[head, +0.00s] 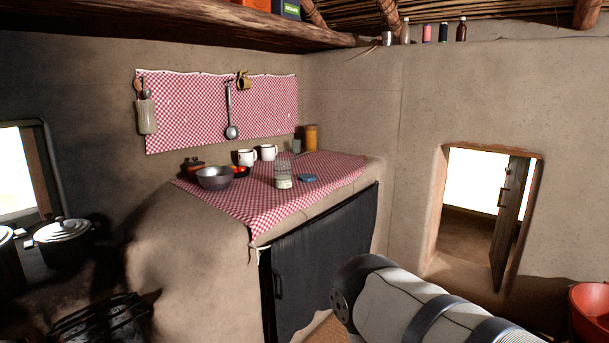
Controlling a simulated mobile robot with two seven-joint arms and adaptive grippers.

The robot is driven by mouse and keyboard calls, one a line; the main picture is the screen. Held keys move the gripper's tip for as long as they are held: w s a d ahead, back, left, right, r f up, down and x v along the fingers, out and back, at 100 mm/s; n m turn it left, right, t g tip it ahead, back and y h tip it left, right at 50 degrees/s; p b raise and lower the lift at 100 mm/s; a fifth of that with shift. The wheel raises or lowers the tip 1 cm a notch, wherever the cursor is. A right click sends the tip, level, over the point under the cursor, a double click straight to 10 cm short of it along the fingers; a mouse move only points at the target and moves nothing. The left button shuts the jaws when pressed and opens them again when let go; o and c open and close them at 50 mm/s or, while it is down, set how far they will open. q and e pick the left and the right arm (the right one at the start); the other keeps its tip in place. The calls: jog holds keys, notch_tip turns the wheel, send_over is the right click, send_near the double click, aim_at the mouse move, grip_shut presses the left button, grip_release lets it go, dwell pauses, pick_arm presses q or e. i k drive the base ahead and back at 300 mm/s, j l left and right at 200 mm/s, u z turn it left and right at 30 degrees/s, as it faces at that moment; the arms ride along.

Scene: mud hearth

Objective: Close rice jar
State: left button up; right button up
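A clear glass jar (283,177) with white contents low inside stands upright on the checkered cloth of the counter. Its top appears open. A flat blue lid (307,178) lies on the cloth just right of the jar, apart from it. Part of my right arm shows at the lower right, well in front of the counter. Neither gripper is in view.
A grey bowl (214,178) sits left of the jar, and white mugs (268,152) stand behind it. An orange container (311,137) stands at the back. The red-checkered cloth (262,208) is clear in front. A dark curtain (325,260) hangs below the counter.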

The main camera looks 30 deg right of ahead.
aim_at(282, 166)
jog(key=i+l, duration=0.15)
jog(key=l, duration=0.2)
jog(key=i+l+u, duration=0.15)
jog(key=l, duration=0.2)
jog(key=i+l, duration=0.2)
jog(key=l, duration=0.2)
jog(key=i+l+u, duration=0.1)
jog(key=l, duration=0.25)
jog(key=i+l, duration=0.15)
jog(key=l, duration=0.25)
jog(key=i+l+u, duration=0.15)
jog(key=l, duration=0.2)
